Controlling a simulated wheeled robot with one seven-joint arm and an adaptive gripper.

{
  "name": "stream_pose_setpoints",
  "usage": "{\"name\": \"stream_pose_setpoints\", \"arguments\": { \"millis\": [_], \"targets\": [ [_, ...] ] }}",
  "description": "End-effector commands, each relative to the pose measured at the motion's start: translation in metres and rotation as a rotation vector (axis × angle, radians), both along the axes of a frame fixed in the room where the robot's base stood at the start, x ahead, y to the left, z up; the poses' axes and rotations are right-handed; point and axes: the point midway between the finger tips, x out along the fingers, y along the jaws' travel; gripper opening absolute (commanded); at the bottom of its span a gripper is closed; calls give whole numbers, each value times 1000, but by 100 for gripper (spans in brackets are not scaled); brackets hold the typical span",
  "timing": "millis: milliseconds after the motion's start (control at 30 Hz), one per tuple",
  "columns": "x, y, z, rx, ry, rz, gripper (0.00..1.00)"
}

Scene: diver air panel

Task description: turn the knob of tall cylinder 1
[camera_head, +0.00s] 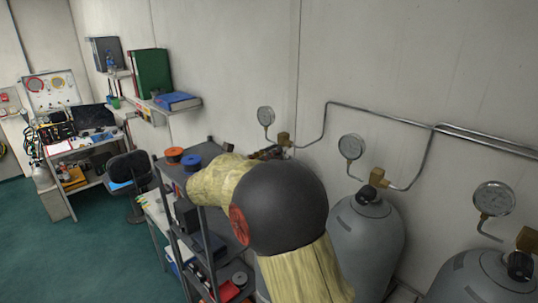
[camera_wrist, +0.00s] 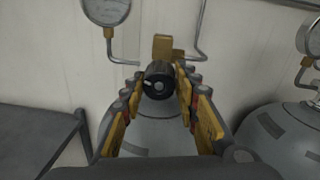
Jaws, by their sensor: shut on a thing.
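The leftmost tall grey cylinder (camera_wrist: 145,132) stands against the wall, mostly hidden behind my arm in the head view. Its black round knob (camera_wrist: 159,80) faces the wrist camera, just in front of a brass valve block (camera_wrist: 163,47). My gripper (camera_wrist: 158,86) is shut on this knob, with one yellow and black finger on each side of it. In the head view only a small part of my gripper (camera_head: 268,153) shows beyond my arm, and the knob is hidden there.
A pressure gauge (camera_head: 265,116) and pipe (camera_head: 390,118) sit close above the grip. Two more grey cylinders stand to the right, the middle one (camera_head: 365,245) and the right one (camera_head: 480,280). A dark shelf rack (camera_head: 190,225) is close on the left.

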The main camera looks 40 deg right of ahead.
Motion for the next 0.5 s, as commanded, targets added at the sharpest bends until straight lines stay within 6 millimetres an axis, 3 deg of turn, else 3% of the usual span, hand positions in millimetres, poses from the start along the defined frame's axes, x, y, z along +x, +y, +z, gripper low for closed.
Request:
{"name": "stream_pose_setpoints", "arguments": {
  "millis": [367, 500],
  "targets": [
    [0, 0, 0, 0, 0, 1, 5],
    [0, 0, 0, 1, -6, 1, 5]
  ]
}}
